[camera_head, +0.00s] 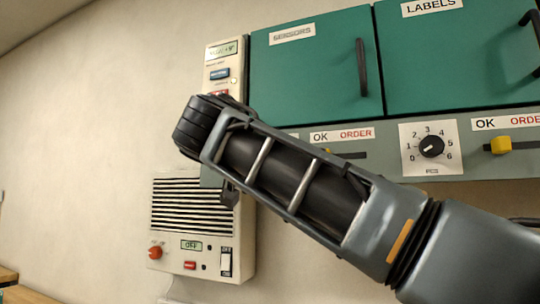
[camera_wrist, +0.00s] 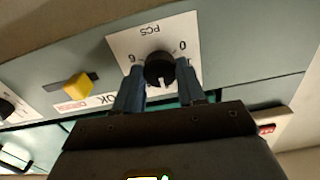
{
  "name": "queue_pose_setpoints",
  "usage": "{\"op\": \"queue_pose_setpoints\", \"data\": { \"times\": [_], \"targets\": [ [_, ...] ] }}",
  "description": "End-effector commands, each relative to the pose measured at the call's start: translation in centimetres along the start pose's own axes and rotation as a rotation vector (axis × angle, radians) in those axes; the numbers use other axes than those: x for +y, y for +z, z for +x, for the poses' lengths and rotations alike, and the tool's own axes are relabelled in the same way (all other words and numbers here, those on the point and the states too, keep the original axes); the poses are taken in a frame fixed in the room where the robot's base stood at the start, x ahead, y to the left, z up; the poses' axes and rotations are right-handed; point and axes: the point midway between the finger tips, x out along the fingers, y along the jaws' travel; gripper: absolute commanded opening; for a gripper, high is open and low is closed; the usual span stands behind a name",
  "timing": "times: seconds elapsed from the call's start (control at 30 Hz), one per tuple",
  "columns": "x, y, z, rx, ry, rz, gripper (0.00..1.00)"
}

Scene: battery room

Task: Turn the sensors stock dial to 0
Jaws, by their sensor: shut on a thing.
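The sensors stock dial is a black round knob (camera_wrist: 159,69) on a white plate marked PCS, with 0 and 6 readable in the upside-down wrist view. Its white pointer mark faces down in that picture, away from the PCS lettering, around the middle of the scale. My gripper (camera_wrist: 160,84) is shut on the knob, one finger on each side. In the head view my arm hides this dial and the gripper's fingertips, below the green SENSORS door (camera_head: 310,80).
A yellow slider (camera_wrist: 78,86) sits beside the dial plate. The LABELS dial (camera_head: 432,146) and its yellow slider (camera_head: 501,145) are to the right in the head view. A white wall unit (camera_head: 195,240) with a red knob is below my forearm. Bare wall lies left.

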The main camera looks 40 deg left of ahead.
Motion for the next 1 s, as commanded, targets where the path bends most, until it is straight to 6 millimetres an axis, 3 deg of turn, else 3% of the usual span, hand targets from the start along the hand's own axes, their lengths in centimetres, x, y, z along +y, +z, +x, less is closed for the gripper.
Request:
{"op": "queue_pose_setpoints", "data": {
  "times": [0.47,1.0],
  "targets": [
    [-0.08,0.24,0.0,-0.005,-0.001,-0.116,0.09],
    [-0.09,-0.17,-0.02,-0.002,-0.001,-0.602,0.09]
  ]
}}
